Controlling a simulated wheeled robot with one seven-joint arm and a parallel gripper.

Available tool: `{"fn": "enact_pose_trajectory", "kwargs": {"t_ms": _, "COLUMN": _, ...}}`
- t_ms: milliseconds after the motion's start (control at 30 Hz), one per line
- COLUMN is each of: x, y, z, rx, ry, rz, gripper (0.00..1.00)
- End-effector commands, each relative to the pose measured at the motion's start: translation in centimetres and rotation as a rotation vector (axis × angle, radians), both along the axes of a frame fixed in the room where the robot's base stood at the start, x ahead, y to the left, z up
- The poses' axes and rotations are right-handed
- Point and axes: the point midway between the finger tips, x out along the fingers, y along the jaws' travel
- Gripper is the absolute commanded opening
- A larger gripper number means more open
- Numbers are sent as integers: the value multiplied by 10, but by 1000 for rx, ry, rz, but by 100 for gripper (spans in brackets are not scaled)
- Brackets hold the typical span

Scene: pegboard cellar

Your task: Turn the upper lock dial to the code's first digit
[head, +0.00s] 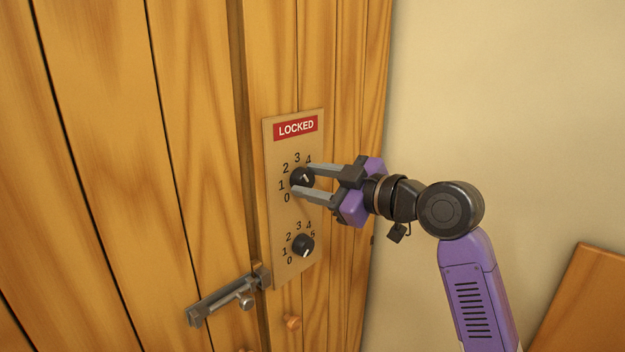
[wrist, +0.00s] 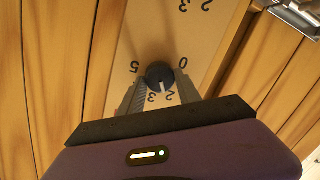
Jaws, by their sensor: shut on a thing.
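The upper lock dial (head: 299,176) is a round black knob with a white mark, on a tan panel (head: 282,215) on the wooden door. Digits ring it. My gripper (head: 303,180) comes from the right, its two grey fingers shut on the dial, one on each side. In the wrist view, which sees the panel upside down, the dial (wrist: 158,73) sits between the fingertips. Its white mark points toward the gap between 2 and 3 there; in the head view its direction is hard to read. The fingers hide some digits. The code is not visible.
The lower dial (head: 303,245) sits below on the same panel. A metal bolt (head: 225,299) is at lower left. A wooden board (head: 585,305) stands at lower right by the plain wall.

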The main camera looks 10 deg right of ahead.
Motion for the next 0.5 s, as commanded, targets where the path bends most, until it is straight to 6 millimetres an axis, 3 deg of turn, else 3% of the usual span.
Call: {"fn": "enact_pose_trajectory", "kwargs": {"t_ms": 500, "x": 2, "y": -1, "z": -1, "rx": 402, "ry": 285, "rz": 2, "gripper": 0}}
